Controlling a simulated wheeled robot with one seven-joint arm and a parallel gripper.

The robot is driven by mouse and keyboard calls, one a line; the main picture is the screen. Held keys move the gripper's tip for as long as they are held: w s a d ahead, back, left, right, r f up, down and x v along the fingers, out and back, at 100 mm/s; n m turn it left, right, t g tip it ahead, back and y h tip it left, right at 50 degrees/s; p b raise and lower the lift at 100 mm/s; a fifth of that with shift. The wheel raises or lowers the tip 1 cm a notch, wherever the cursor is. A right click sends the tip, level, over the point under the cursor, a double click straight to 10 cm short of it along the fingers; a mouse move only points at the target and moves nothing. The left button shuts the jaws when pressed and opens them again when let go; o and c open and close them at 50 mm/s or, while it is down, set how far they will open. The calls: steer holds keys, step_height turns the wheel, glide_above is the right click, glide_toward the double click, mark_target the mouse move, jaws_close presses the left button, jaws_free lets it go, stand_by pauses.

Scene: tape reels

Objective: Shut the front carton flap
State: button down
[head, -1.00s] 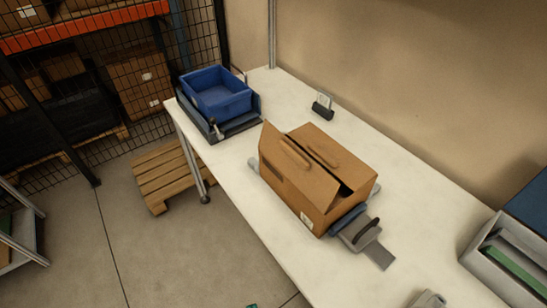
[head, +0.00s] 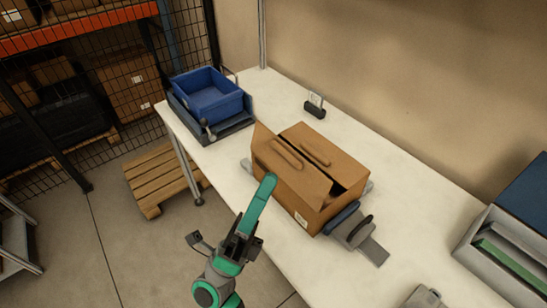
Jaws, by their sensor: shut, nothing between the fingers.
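A brown carton (head: 311,218) sits on the white workbench. Its front flap (head: 298,178), on the side nearest me, is tilted up and bears a raised ridge. The far flap (head: 328,146) lies lower across the top, with a similar ridge. A dark wedge-shaped gap shows between the two flaps, widest at the right end. My gripper (head: 269,179) is shut and empty, its green fingers pointing up in the picture. Its tips overlap the carton's near left side; I cannot tell whether they touch it. The fingers hide part of that side.
Grey and blue clamp-like holders (head: 352,232) stand against the carton's right end. A blue bin (head: 212,98) in a dark tray is at the bench's far left. A small black stand (head: 315,107) is behind the carton. A grey case (head: 505,250) stands at right. Bench (head: 400,185) between is mostly clear.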

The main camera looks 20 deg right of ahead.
steer(key=w+d+m+g+y, duration=0.2)
steer(key=w+m+g, duration=0.1)
steer(key=m+g, duration=0.5)
steer(key=m+t+y, duration=0.1)
steer(key=m+y, duration=0.4)
steer(key=y, duration=0.5)
glide_toward(284, 155)
steer(key=x, duration=0.6)
steer(key=shift+s+r, duration=0.1)
steer(key=shift+s, duration=0.05)
steer(key=shift+d, duration=0.25)
steer(key=shift+w, duration=0.25)
